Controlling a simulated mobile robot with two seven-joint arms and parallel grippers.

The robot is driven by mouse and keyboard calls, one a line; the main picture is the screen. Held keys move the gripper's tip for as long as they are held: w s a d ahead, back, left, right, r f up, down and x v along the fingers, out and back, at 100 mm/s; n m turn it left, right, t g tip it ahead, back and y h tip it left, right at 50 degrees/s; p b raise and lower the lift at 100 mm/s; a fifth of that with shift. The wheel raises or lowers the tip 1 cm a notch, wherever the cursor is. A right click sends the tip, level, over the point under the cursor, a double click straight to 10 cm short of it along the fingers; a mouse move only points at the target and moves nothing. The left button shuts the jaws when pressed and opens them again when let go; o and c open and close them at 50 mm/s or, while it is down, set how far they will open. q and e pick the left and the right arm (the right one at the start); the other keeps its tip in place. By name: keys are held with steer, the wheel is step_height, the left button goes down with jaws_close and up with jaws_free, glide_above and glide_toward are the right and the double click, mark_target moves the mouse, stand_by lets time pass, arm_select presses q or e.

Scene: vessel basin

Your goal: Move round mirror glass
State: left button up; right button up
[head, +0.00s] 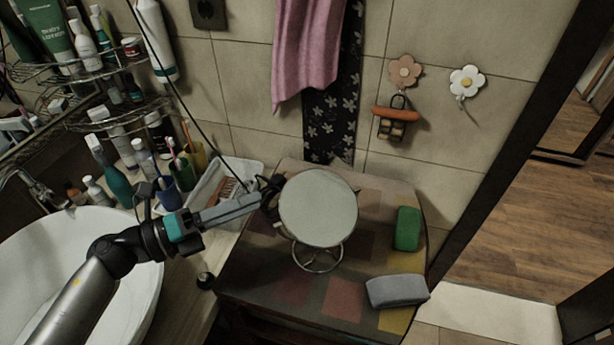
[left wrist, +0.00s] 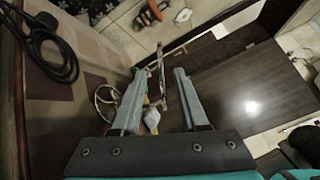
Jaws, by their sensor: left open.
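The round mirror glass (head: 318,208) stands on the patchwork-topped cabinet (head: 255,262), on a round wire stand (head: 318,258). My left gripper (head: 272,197) is at the left edge of the mirror. In the left wrist view my left gripper (left wrist: 160,72) is open, with its fingers spread apart. The mirror (left wrist: 161,78) shows there nearly edge-on, as a thin strip in the gap between the fingers. I cannot tell whether either finger touches it. The wire stand (left wrist: 103,97) shows beside the left finger. My right gripper is in neither view.
A green sponge (head: 407,229) and a grey block (head: 397,291) lie right of the mirror. A white tray (head: 222,178) stands left, near several toothbrushes and bottles. The white basin (head: 130,285) is under my left arm. A pink towel (head: 305,50) hangs behind.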

arm_select(q)
steer(key=p, duration=0.2)
glide_toward(331, 172)
steer(key=x, duration=0.5)
steer(key=shift+w+f, duration=0.25)
steer(key=shift+w, duration=0.05)
jaws_close()
stand_by(0.9)
